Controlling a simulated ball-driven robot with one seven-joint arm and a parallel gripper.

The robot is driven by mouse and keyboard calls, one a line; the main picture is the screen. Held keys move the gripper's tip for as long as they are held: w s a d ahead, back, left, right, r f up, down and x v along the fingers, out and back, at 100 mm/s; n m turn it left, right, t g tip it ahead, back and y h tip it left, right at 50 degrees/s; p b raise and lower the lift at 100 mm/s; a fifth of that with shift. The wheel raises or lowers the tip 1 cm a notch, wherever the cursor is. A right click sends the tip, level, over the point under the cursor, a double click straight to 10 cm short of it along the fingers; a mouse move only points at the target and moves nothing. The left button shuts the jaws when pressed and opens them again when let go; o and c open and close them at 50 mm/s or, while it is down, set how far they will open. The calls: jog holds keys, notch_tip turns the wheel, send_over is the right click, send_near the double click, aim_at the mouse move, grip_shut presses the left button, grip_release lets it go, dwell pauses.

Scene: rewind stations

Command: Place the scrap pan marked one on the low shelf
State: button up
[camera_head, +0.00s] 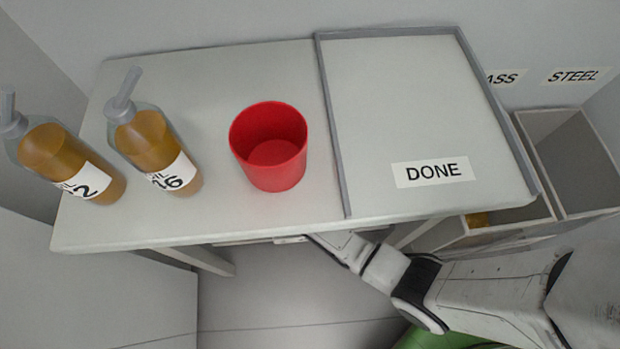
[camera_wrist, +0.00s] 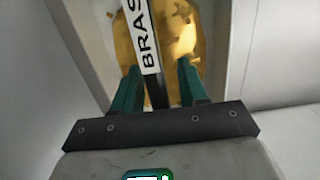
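No scrap pan marked one can be made out in either view, and no low shelf shows clearly. In the wrist view my gripper (camera_wrist: 157,88) has its two green fingers apart. A dark bar with a white label reading "BRAS" (camera_wrist: 147,45) lies in line with the gap between them; I cannot tell whether it is between the fingers or beyond them. Behind it is a pale-walled container (camera_wrist: 85,35) holding gold-coloured scrap (camera_wrist: 185,40). In the head view my arm passes under the table's front edge, which hides the gripper.
The table (camera_head: 215,95) carries two amber bottles (camera_head: 60,160) (camera_head: 150,145), a red empty cup (camera_head: 268,150) and an empty grey-rimmed area labelled DONE (camera_head: 334,130). Open bins (camera_head: 565,150) stand at the right below a STEEL label (camera_head: 579,76); gold-coloured material (camera_head: 478,219) shows in the nearer one.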

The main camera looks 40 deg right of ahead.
jog(key=r+p, duration=0.1)
jog(key=r, duration=0.1)
jog(key=r+p, duration=0.1)
jog(key=r, duration=0.2)
jog(key=r+p, duration=0.1)
jog(key=r, duration=0.1)
jog(key=shift+w+a+r, duration=0.3)
jog(key=shift+a+r, duration=0.05)
jog(key=shift+r, duration=0.05)
